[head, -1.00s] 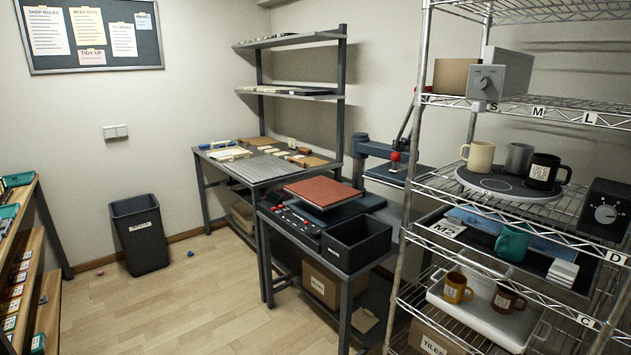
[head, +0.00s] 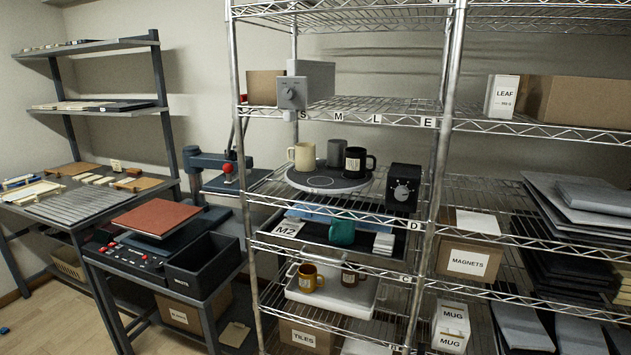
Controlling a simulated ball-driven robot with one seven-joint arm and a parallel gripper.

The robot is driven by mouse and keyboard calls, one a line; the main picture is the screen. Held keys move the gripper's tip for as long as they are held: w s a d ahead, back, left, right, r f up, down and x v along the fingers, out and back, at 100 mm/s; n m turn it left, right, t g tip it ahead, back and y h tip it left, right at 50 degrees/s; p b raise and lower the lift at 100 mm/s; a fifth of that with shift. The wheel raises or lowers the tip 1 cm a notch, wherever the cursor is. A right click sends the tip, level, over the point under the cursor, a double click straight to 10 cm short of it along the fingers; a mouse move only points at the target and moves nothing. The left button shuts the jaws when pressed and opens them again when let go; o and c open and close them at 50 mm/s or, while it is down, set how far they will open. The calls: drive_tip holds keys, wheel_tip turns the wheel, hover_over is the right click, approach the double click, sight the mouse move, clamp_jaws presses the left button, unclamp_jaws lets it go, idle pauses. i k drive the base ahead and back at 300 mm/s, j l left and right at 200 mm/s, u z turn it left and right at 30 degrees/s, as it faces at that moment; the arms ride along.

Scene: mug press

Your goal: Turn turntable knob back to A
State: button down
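A grey box with a knob (head: 290,94) stands on the shelf above. I cannot tell from labels which knob belongs to the turntable. My gripper is not in view.
Below the turntable, a teal mug (head: 342,232) sits in a tray, and an amber mug (head: 308,278) stands in a white tray lower down. Left are a press (head: 205,160) and a workbench (head: 80,205). Boxes and slabs fill the right rack. Some floor shows at the lower left.

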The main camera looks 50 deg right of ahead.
sight(401, 192)
drive_tip(key=z, duration=1.2)
